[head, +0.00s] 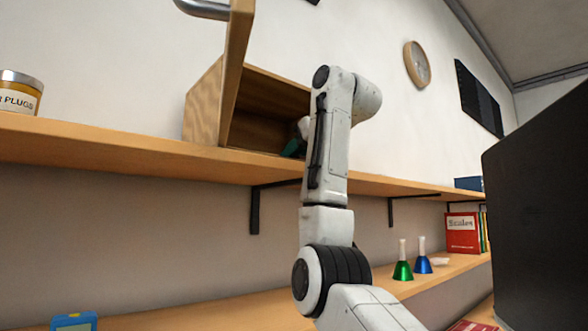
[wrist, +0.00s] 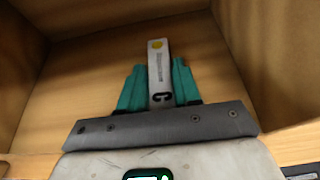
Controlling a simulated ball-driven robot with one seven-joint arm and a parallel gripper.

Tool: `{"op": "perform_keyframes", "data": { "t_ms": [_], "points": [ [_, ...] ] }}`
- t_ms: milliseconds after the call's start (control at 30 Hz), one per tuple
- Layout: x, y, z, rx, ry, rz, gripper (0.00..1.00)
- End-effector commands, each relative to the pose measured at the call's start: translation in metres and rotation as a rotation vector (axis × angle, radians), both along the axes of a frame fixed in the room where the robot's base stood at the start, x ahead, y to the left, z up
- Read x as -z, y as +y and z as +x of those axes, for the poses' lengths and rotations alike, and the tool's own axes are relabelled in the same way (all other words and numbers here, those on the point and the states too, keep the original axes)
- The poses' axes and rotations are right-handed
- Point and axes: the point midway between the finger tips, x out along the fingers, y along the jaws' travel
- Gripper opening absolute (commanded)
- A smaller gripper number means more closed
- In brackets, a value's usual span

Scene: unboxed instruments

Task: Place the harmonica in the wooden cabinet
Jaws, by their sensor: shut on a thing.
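The wooden cabinet (head: 204,103) stands on the upper shelf in the head view, its door (head: 236,60) swung open toward me. Its wooden inside (wrist: 70,75) fills the wrist view. My gripper (head: 292,147) reaches into the cabinet's opening, partly hidden by my arm in the head view. In the wrist view, its teal fingers (wrist: 159,85) are shut on the silver-grey harmonica (wrist: 158,62), which has a yellow dot and a black C. The harmonica points inward between the cabinet's side walls. I cannot tell whether it touches the cabinet floor. The head view does not show the harmonica.
The upper shelf (head: 120,148) bears an ear-plug jar (head: 19,93) at the left. Green (head: 402,266) and blue (head: 423,262) handbells and a red box (head: 462,233) stand on the lower shelf. A large dark panel (head: 540,210) is close at the right.

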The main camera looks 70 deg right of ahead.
Motion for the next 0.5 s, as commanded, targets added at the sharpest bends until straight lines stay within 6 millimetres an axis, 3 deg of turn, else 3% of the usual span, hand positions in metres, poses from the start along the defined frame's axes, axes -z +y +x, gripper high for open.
{"op": "perform_keyframes", "data": {
  "t_ms": [333, 367, 500],
  "points": [
    [0.0028, 0.0006, 0.0001, -0.001, 0.002, 0.003, 0.00],
    [0.0019, 0.0005, 0.0001, -0.001, 0.003, 0.003, 0.35],
    [0.0016, 0.0005, 0.0000, -0.001, 0.002, 0.003, 0.49]
  ]
}}
